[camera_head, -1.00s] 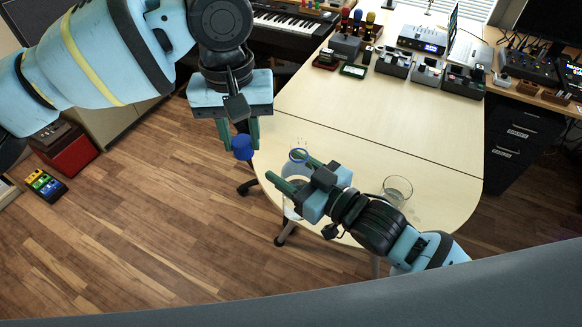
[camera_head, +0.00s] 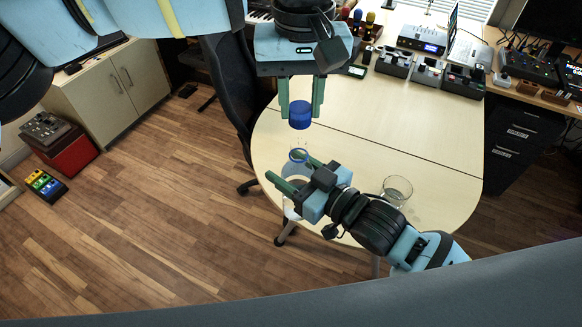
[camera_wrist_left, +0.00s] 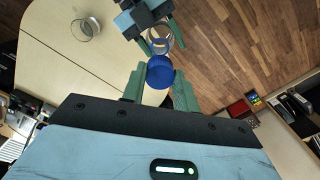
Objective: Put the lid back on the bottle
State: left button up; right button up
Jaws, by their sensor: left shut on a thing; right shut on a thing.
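The blue lid (camera_head: 300,115) is held between the green fingers of my left gripper (camera_head: 301,98), which is shut on it. In the head view the lid is just above the mouth of the clear bottle (camera_head: 298,157), with a gap between them. My right gripper (camera_head: 292,178) is shut on the bottle near the table's rounded edge, and its fingers hide part of the body. In the left wrist view the lid (camera_wrist_left: 160,73) partly overlaps the bottle's open mouth (camera_wrist_left: 160,40), so exact alignment is hard to tell.
A clear glass (camera_head: 396,190) stands on the pale table (camera_head: 380,130) beside my right arm. Several devices (camera_head: 425,70) line the table's far side. A black chair (camera_head: 232,85) stands at the table's left. The table's middle is clear.

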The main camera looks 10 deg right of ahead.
aim_at(300, 129)
pick_arm(q)
jog(key=shift+f, duration=1.9)
jog(key=shift+f, duration=0.85)
jog(key=shift+f, duration=0.6)
jog(key=n, duration=2.3)
jog(key=shift+f, duration=0.1)
dwell(0.4)
